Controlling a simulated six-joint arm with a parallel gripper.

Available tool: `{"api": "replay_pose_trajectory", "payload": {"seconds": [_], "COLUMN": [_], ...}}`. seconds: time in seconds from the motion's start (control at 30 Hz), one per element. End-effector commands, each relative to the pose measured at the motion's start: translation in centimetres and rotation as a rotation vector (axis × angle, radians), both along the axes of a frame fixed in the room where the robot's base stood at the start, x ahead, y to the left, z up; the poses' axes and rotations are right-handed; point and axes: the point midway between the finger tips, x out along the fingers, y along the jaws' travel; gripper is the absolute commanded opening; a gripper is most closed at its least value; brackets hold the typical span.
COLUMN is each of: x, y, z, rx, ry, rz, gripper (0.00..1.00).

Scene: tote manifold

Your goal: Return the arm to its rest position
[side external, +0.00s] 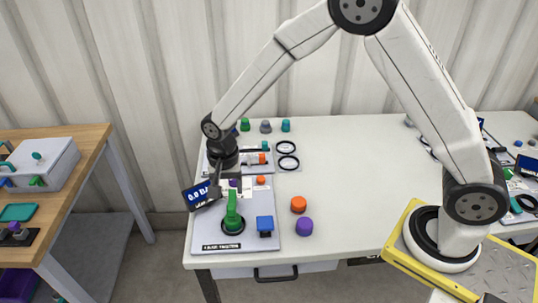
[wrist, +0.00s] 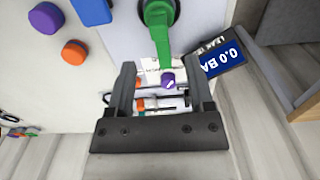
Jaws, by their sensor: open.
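My gripper (side external: 226,178) hangs on my outstretched arm over the left end of the white table, above the rear part of a grey valve board (side external: 262,238). In the wrist view my gripper (wrist: 160,74) has its two dark fingers wide apart. A purple knob (wrist: 167,80) shows between them in the picture, with no visible contact. A green valve handle (side external: 232,210) stands on the board, beside a blue block-shaped part (side external: 265,225). The green handle also shows beyond the fingers in the wrist view (wrist: 160,30). A display (side external: 201,195) reads 0.0 BA, partly cut off.
An orange cap (side external: 298,204) and a purple cap (side external: 304,226) lie right of the board. Two black rings (side external: 288,155) and several coloured caps are farther back. The white table's middle (side external: 350,170) is clear. A wooden bench (side external: 85,150) stands at left.

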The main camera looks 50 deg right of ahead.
Motion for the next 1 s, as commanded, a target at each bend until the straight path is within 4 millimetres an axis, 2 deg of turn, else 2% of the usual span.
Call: {"api": "replay_pose_trajectory", "payload": {"seconds": [0.37,0.57,0.77,1.0], "x": [0.0,-0.7,-2.9,-7.2], "y": [-0.1,-1.2,-3.8,-7.6], "z": [0.1,1.0,2.8,5.0], "rx": [0.000,0.004,0.006,-0.012], "ry": [-0.001,-0.018,-0.058,-0.125], "rz": [0.003,0.054,0.191,0.418], "gripper": [0.68,0.68,0.68,0.68]}}
